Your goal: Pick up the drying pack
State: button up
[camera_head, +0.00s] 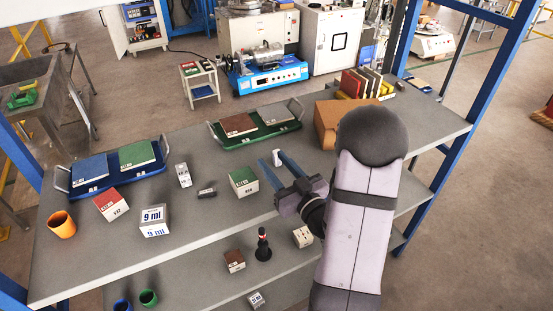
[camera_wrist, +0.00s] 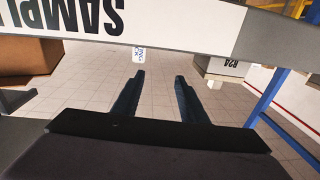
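The drying pack (camera_head: 277,155) is a small white pack near the tips of my gripper in the head view.
A brown box (camera_head: 329,128) stands beside my arm. A green box (camera_head: 243,181) and a small dark block (camera_head: 206,193) lie left of the gripper. A green tray (camera_head: 222,143) with tiles is behind. A blue tray (camera_head: 73,192), an orange cup (camera_head: 62,225) and several boxes are further left.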

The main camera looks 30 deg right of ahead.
aim_at(284, 177)
jog(key=d, duration=0.1)
jog(key=s+d+f, duration=0.1)
jog(key=d+h, duration=0.1)
jog(key=shift+s+d+f+m, duration=0.1)
jog(key=shift+s+f+m, duration=0.2)
jog(key=shift+f, duration=0.05)
jog(key=shift+w+b, duration=0.85)
jog(key=shift+w, duration=0.2)
jog(key=shift+w+r+p, duration=0.1)
jog(key=shift+w+p, duration=0.2)
jog(key=shift+p, duration=0.05)
jog(key=w+p, duration=0.2)
jog(key=w, duration=0.1)
jog(key=shift+w+d, duration=0.15)
jog(key=shift+w, duration=0.75)
jog(key=shift+c, duration=0.3)
grip_shut()
